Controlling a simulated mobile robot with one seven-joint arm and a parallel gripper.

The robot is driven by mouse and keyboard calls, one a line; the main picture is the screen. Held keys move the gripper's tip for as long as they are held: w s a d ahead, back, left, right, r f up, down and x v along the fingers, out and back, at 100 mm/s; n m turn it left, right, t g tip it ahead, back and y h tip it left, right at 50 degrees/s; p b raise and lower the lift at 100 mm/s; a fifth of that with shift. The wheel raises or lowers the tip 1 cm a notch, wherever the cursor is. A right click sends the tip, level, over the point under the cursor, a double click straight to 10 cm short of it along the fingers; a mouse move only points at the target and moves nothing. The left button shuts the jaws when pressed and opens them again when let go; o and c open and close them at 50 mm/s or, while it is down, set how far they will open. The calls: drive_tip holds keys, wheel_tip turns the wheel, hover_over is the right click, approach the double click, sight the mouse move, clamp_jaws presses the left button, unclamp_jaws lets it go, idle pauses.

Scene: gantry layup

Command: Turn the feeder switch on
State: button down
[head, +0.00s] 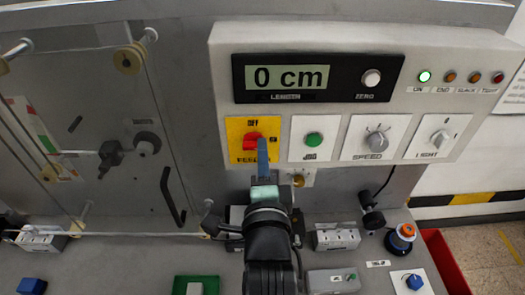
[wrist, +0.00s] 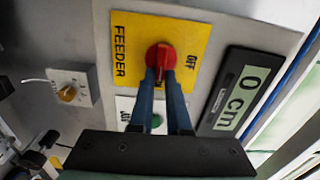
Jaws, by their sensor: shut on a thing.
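The feeder switch is a red knob (head: 250,137) on a yellow plate (head: 236,156) at the lower left of the control panel. OFF is printed above it and FEEDER below. My gripper (head: 260,138) reaches up to it, with blue fingers shut on the knob. In the wrist view the red knob (wrist: 160,55) stands at the tips of the two fingers (wrist: 160,72), one on each side. The fingers hide part of the knob and of the plate's lettering, so I cannot tell exactly where the knob points.
The green JOG button (head: 314,139) sits just right of the switch, with the SPEED knob (head: 377,141) and LIGHT switch (head: 439,138) beyond. The length display (head: 290,77) reads 0 cm. A clear guard panel (head: 95,110) stands at left.

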drive_tip(key=shift+m, duration=0.3)
drive_tip(key=c, duration=0.9)
unclamp_jaws()
drive_tip(key=shift+s, duration=0.1)
drive_tip(key=shift+s+b, duration=1.35)
drive_tip(key=shift+s, duration=5.05)
